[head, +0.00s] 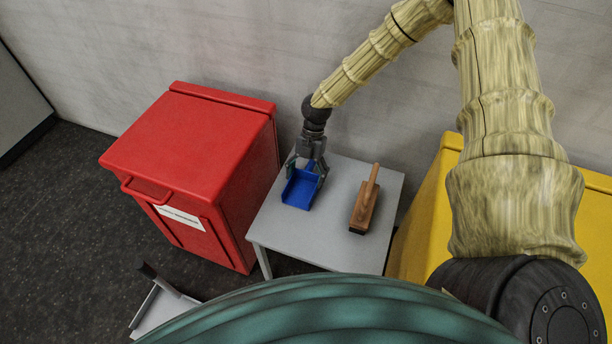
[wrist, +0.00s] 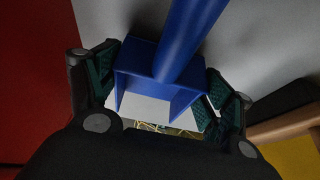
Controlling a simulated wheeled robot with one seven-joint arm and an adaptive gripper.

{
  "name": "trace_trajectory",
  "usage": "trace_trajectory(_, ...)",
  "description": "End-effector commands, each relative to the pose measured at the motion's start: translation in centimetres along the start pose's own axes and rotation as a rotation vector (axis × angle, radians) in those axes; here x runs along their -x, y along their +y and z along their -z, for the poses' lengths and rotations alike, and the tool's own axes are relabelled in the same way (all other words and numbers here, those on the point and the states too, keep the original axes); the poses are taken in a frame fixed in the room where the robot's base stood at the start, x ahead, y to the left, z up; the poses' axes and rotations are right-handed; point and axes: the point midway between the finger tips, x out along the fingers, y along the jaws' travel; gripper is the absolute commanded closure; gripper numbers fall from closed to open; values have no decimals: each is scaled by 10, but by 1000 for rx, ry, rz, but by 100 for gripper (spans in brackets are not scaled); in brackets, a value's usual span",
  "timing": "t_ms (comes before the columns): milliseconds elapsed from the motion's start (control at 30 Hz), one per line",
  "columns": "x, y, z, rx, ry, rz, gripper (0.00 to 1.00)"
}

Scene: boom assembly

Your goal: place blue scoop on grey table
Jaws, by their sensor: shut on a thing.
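The blue scoop (head: 299,190) is at the left part of the small grey table (head: 310,238) in the head view. My gripper (head: 309,167) points down and is shut on it. In the wrist view the scoop's open box (wrist: 137,75) lies between my two fingers (wrist: 158,92), and its round handle runs to the top right. The scoop is on the tabletop or just above it; I cannot tell whether it touches. My gripper hides part of the scoop in the head view.
A wooden brush (head: 363,208) lies on the table, right of the scoop. A red bin (head: 195,140) stands close on the table's left, a yellow bin (head: 425,215) on its right. A wall is behind. The tabletop's front left is clear.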

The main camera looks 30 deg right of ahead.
Motion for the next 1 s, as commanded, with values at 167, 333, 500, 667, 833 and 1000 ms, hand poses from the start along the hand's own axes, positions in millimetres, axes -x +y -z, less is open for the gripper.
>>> trace_trajectory(167,1,0,0,0,0,-1,50)
trace_trajectory(333,-1,0,0,0,0,0,9)
trace_trajectory(500,-1,0,0,0,0,0,0)
trace_trajectory(667,-1,0,0,0,0,0,0)
trace_trajectory(833,3,0,1,0,-1,-1,0)
trace_trajectory(1000,21,0,0,0,-1,-2,0)
